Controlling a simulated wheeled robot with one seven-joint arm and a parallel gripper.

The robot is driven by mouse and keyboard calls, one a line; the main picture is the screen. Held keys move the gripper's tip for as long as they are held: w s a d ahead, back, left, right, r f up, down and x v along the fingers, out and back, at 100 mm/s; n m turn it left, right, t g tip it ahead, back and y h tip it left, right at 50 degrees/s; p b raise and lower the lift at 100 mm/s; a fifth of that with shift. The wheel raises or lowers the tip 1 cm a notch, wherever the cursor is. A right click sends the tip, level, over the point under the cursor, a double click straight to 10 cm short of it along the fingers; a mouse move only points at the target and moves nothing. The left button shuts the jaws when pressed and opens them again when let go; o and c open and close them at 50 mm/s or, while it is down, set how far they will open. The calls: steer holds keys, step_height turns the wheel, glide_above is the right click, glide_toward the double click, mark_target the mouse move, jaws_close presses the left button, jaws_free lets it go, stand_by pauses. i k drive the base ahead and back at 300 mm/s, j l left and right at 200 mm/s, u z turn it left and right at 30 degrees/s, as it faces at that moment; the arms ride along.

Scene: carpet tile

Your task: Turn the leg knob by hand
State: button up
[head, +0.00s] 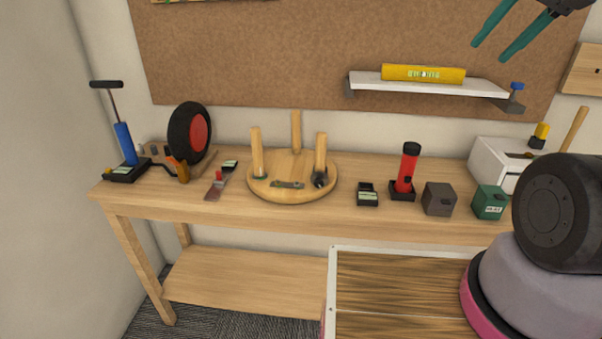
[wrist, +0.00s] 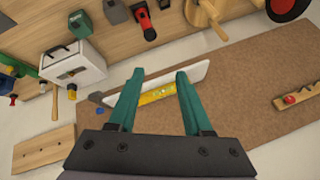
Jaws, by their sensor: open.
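A round wooden stool (head: 265,190) lies upside down on the workbench, its three legs pointing up. A dark knob (head: 320,179) sits at the foot of its front right leg (head: 321,152). A flat metal piece (head: 288,184) lies on the stool's disc. Part of the stool also shows at the top of the wrist view (wrist: 228,8), where I cannot make out the knob. My gripper (head: 489,52) is open and empty, up at the right in front of the corkboard, well away from the stool. Its teal fingers (wrist: 160,74) are spread in the wrist view.
Left of the stool are a brush (head: 219,185), a wheel (head: 189,132) and a pump (head: 125,140). Right of it are a red flashlight (head: 407,168), a grey box (head: 439,199) and a green box (head: 489,202). A shelf (head: 425,87) with a yellow level hangs above.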

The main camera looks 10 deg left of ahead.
mark_target(319, 182)
steer(key=k+j, duration=0.5)
steer(key=j, duration=0.25)
steer(key=k+j, duration=0.3)
steer(key=j, duration=0.05)
